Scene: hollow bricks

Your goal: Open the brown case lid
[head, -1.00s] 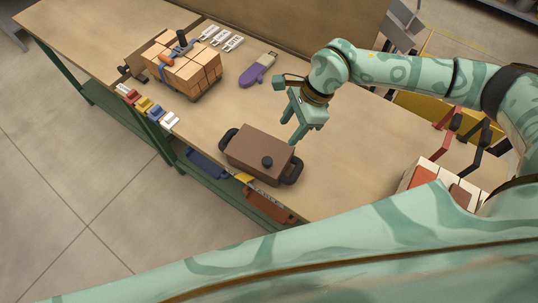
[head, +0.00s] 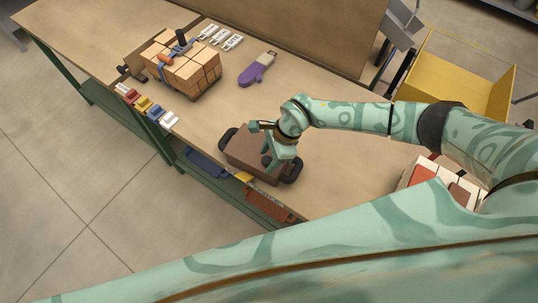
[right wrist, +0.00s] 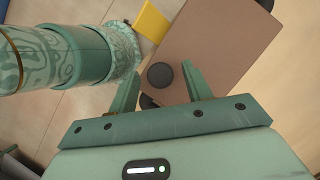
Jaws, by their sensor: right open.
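The brown case (head: 240,148) sits at the near edge of the workbench, lid closed, with a black handle at each end. Its lid (right wrist: 215,35) fills the upper middle of the right wrist view. A round dark knob (right wrist: 160,77) stands on the lid; in the head view the knob (head: 266,160) is partly covered by my gripper. My right gripper (head: 272,155) is over the lid, open. In the right wrist view its two fingers stand either side of the knob, with gaps showing. My left gripper is not in view.
A stack of tan bricks (head: 190,72) lies strapped at the back left. A purple-handled tool (head: 255,72) lies behind the case. Colored clips (head: 150,107) line the front edge. A yellow bin (head: 455,80) stands at right. Bench between tool and case is clear.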

